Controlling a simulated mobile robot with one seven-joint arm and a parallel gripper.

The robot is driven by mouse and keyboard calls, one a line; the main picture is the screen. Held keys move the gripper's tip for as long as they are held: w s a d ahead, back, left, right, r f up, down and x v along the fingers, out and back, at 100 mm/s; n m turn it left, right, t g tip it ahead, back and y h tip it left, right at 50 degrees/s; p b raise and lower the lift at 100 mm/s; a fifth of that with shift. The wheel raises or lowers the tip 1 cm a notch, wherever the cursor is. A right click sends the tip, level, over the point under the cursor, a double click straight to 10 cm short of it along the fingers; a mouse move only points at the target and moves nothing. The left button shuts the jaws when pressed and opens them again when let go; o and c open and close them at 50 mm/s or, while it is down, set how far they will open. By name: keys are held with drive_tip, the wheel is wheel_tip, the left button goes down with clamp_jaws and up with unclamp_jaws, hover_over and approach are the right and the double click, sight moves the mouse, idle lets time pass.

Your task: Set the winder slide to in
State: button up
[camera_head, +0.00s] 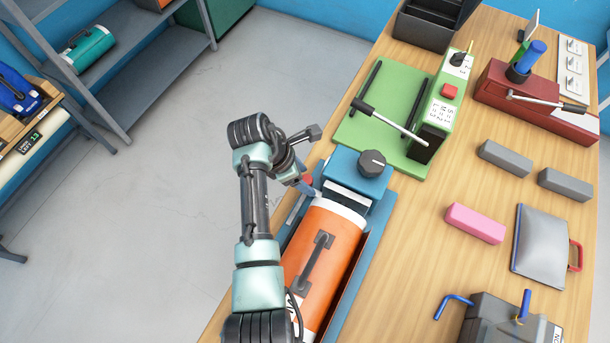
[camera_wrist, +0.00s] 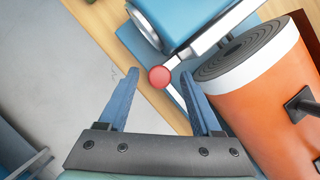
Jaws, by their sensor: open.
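The winder is a blue block (camera_head: 350,180) with a dark round knob (camera_head: 372,163) on top, at the far end of a blue tray. An orange roll (camera_head: 322,243) with a white end and a dark handle lies in the tray. In the wrist view the blue block (camera_wrist: 185,18) is at the top and the roll's coiled end (camera_wrist: 240,50) at the right. A red ball knob (camera_wrist: 159,77) on a pale metal bar sits by the tray edge. My gripper (camera_wrist: 160,74) is open, with its blue fingertips on either side of the ball. Contact is unclear. My gripper (camera_head: 309,187) also shows beside the block.
A green press (camera_head: 385,110) with a long lever stands just beyond the winder. Grey blocks (camera_head: 505,157), a pink block (camera_head: 475,223) and a grey pad (camera_head: 540,245) lie to the right. Open floor (camera_head: 170,200) is left of the wooden table.

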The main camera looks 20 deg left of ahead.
drive_tip(key=shift+w+d+f, duration=0.1)
drive_tip(key=shift+d+f, duration=0.05)
drive_tip(key=shift+f, duration=0.2)
drive_tip(key=shift+c, duration=0.2)
clamp_jaws()
idle(1.1)
